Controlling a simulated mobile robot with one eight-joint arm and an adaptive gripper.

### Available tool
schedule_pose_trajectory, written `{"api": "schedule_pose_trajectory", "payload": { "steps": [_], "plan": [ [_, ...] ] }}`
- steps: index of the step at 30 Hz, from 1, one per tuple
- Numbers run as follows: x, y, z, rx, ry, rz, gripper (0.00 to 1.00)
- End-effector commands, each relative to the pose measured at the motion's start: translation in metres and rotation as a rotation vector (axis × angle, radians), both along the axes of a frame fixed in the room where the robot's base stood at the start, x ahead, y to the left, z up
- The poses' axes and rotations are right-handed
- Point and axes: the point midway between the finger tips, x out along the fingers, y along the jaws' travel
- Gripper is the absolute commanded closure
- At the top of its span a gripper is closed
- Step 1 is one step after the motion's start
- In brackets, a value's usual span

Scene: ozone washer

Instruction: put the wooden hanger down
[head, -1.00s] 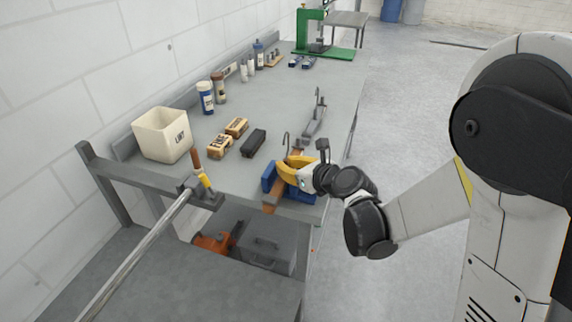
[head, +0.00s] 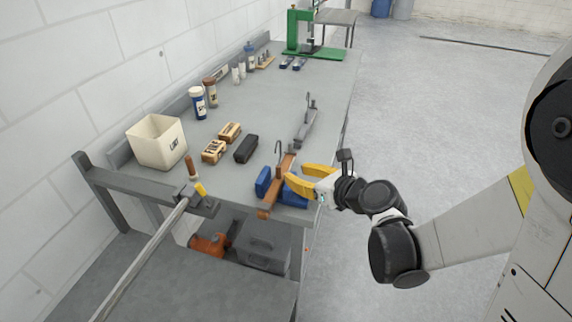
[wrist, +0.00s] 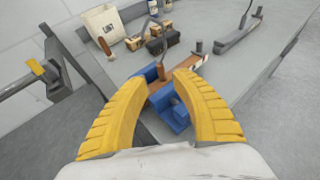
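The wooden hanger (head: 270,198) is a brown bar with a thin metal hook, at the near right end of the grey bench. It lies across a blue two-part holder (head: 262,181), its near end reaching past the bench's front edge. In the wrist view the hanger (wrist: 189,63) and holder (wrist: 172,120) lie beyond and between my fingertips. My gripper (head: 294,176) has its yellow fingers spread, just right of the hanger. In the wrist view my gripper (wrist: 114,64) is open and empty. Whether a fingertip still touches the hanger is unclear.
A dark grey hanger-like piece (head: 306,125) lies farther back near the bench's right edge. A black block (head: 246,149), two brown-and-tan blocks (head: 214,151) and a cream bin (head: 157,142) stand left. A metal bar (head: 142,258) juts out at front left. The floor on the right is clear.

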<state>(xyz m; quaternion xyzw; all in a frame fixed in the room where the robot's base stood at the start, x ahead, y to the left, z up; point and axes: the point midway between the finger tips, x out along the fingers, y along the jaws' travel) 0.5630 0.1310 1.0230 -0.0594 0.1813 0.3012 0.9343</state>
Motion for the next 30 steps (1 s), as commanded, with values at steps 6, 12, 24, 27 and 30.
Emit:
{"api": "schedule_pose_trajectory", "payload": {
  "steps": [6, 12, 24, 27, 30],
  "plan": [
    [-0.018, -0.013, 0.01, 0.0, 0.0, 0.0, 0.69],
    [-0.023, -0.015, 0.011, -0.049, -0.018, 0.02, 0.69],
    [-0.112, -0.061, 0.034, -1.326, -0.442, 0.747, 0.69],
    [-0.145, -0.084, 0.038, -1.642, -0.537, 1.034, 0.69],
    [-0.171, -0.105, 0.042, -1.872, -0.605, 1.299, 0.69]
  ]
}}
